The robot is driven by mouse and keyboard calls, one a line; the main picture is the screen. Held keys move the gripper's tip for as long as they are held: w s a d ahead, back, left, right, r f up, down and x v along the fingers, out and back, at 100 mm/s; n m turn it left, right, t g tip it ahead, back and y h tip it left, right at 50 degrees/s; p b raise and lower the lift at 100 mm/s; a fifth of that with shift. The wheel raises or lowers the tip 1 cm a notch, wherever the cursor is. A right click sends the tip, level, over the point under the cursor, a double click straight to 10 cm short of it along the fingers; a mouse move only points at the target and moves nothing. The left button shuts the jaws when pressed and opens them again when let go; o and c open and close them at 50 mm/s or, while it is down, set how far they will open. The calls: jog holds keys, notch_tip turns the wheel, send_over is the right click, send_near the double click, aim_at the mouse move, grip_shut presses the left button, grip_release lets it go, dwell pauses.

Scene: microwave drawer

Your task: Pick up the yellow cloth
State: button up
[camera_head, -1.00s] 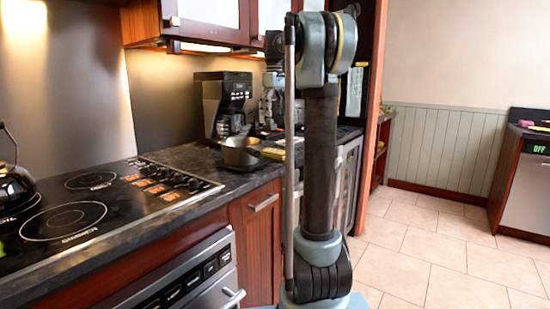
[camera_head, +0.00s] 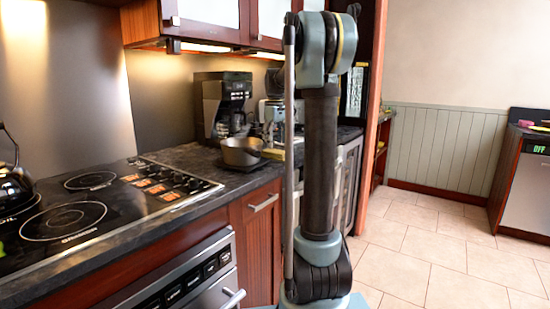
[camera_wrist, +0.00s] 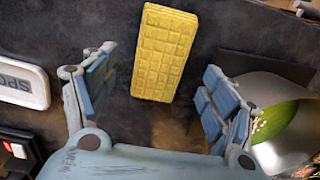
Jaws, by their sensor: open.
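The yellow cloth (camera_wrist: 166,52) is a flat rectangle with a quilted grid pattern, lying on the dark counter in the wrist view. It also shows as a small yellow strip (camera_head: 273,154) in the head view, partly hidden by my arm. My gripper (camera_wrist: 158,64) is open and empty. Its blue-padded fingers appear to the left and right of the cloth, with visible gaps on both sides. The cloth's near end lies between the fingers in the picture. I cannot tell the gripper's height above the counter.
A metal pot (camera_head: 241,152) stands close to the cloth; in the wrist view the pot (camera_wrist: 285,145), with something green inside, is by the right finger. A white lettered dish (camera_wrist: 22,85) lies left. A coffee maker (camera_head: 223,102) stands behind. The stovetop (camera_head: 90,205) is further left.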

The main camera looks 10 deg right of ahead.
aim_at(276, 151)
jog(key=shift+d+f, duration=0.1)
jog(key=shift+f, duration=1.55)
jog(key=c, duration=1.1)
jog(key=shift+o, duration=0.2)
notch_tip(276, 151, up, 10)
jog(key=shift+d, duration=0.1)
